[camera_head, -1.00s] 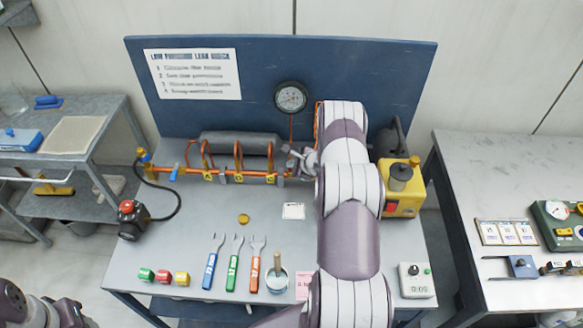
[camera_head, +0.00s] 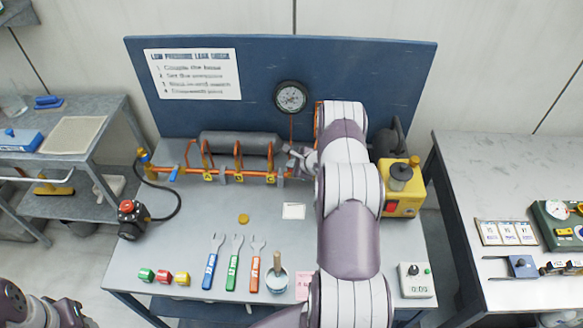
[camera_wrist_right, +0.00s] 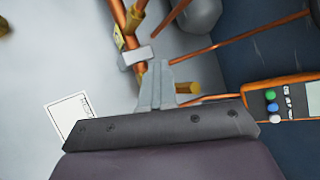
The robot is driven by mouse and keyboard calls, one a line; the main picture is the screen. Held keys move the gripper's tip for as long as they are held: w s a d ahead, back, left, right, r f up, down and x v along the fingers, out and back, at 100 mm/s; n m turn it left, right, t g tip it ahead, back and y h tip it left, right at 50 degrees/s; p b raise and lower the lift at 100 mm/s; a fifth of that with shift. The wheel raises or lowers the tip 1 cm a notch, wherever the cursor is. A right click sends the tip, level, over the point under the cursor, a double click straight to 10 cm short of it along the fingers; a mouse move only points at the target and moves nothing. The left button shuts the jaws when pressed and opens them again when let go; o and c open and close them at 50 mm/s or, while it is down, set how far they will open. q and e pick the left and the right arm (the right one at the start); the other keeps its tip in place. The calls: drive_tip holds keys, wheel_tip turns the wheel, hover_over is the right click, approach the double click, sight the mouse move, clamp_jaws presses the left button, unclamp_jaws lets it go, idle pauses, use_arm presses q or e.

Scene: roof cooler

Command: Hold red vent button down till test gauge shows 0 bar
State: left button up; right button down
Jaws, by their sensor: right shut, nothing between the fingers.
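The round test gauge (camera_head: 291,96) is on the blue back panel; its needle is too small to read. My right gripper (camera_head: 297,156) is shut and empty at the right end of the orange pipe run (camera_head: 225,178). In the right wrist view its fingertips (camera_wrist_right: 157,70) are together, beside a grey clamp (camera_wrist_right: 136,56) on the pipe. A brass fitting (camera_wrist_right: 188,88) shows just behind the fingers. No red button shows at the fingertips; contact cannot be told. A red-topped black unit (camera_head: 127,206) stands at the bench's left. Only my left arm's links show at lower left.
A yellow unit (camera_head: 402,205) with a red patch stands right of my right arm. Wrenches (camera_head: 234,265), coloured blocks (camera_head: 164,276), a cup (camera_head: 277,281) and a white timer (camera_head: 416,281) sit along the front. The bench's middle is mostly clear.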

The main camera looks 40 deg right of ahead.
idle(0.9)
drive_tip(key=shift+r+p, duration=0.85)
drive_tip(key=shift+r, duration=0.05)
drive_tip(key=shift+r, duration=0.1)
drive_tip(key=shift+r+p, duration=0.25)
drive_tip(key=shift+p, duration=0.05)
wheel_tip(320, 180, up, 4)
drive_tip(key=p, duration=0.3)
drive_tip(key=shift+r+p, duration=0.15)
drive_tip(key=shift+p, duration=0.25)
idle(2.6)
